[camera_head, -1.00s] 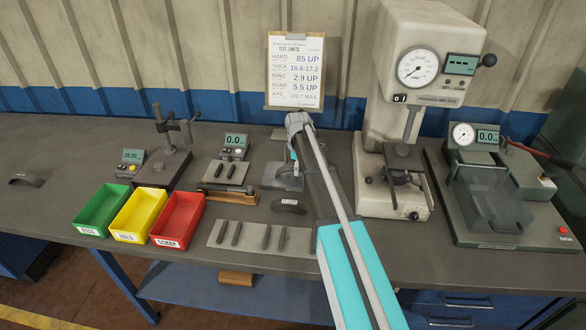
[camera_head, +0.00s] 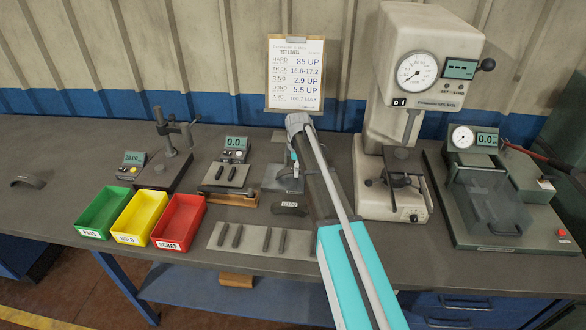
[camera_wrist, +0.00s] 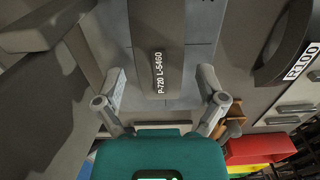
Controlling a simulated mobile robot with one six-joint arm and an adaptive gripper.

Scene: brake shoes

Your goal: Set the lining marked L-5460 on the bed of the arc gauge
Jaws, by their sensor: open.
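The lining marked P-720 L-5460 (camera_wrist: 158,72) shows in the wrist view as a dark grey bar, label facing me. It lies between the spread fingers of my gripper (camera_wrist: 161,88), with a gap on each side, so the gripper is open around it. A pale blue-grey plate (camera_wrist: 200,62) shows beneath and beside the lining; whether the lining rests on it is not clear. In the head view a similar small plate (camera_head: 280,178) stands left of my arm, likely the arc gauge bed. My arm hides most of the gripper and the lining there.
A curved dark block marked R100 (camera_wrist: 268,45) lies right in the wrist view. Green (camera_head: 103,212), yellow (camera_head: 140,217) and red (camera_head: 179,221) bins stand left. A mat (camera_head: 222,241) holds several linings. A tall press (camera_head: 392,196) and a shielded tester (camera_head: 465,225) stand right.

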